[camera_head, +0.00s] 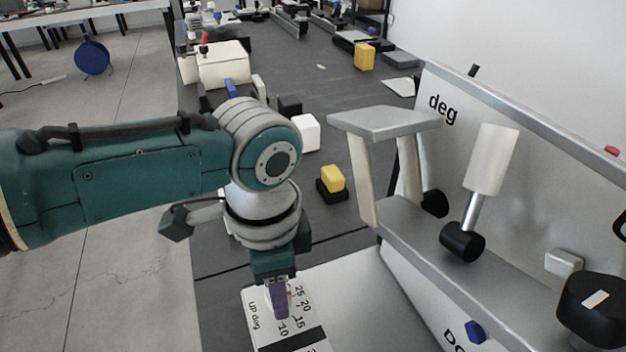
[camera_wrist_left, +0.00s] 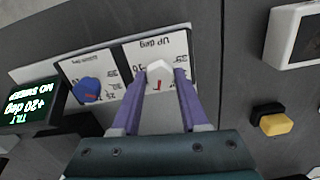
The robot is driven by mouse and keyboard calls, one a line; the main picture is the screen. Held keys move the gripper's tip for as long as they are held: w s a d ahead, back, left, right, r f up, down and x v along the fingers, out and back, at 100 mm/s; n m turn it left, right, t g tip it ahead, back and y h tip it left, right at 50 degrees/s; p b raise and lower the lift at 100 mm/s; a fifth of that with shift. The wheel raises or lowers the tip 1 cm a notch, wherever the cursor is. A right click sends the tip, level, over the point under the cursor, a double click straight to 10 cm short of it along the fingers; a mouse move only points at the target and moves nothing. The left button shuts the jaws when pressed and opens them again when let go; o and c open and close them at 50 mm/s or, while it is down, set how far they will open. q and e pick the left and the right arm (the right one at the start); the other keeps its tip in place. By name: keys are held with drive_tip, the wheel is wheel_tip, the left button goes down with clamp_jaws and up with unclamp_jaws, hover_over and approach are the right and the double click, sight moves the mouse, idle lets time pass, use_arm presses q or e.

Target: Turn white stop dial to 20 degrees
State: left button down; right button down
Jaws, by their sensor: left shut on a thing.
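The white stop dial (camera_wrist_left: 158,70) sits on a white panel (camera_head: 259,325) marked "UP deg" with printed numbers 10, 15, 20 and 25. My left gripper (camera_head: 279,300) points down at this panel. In the left wrist view its purple fingers (camera_wrist_left: 160,78) stand on either side of the white dial and are shut on it. A small red mark shows on the dial; its exact reading on the scale cannot be told. In the head view the fingers hide most of the dial. My right gripper is not in view.
A blue dial (camera_wrist_left: 88,90) sits on the neighbouring panel. A dark display (camera_wrist_left: 30,104) reads "TILT +20 deg" and "NO SWEEP". A grey fixture with a white-handled lever (camera_head: 491,160) stands at the right. A yellow block (camera_head: 333,178) on a black base lies behind the gripper.

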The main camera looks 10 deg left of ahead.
use_arm(q)
drive_tip(key=shift+c, duration=2.1)
unclamp_jaws()
drive_tip(key=shift+r, duration=0.1)
drive_tip(key=shift+r, duration=0.35)
wheel_tip(320, 180, up, 9)
drive_tip(key=p, duration=0.3)
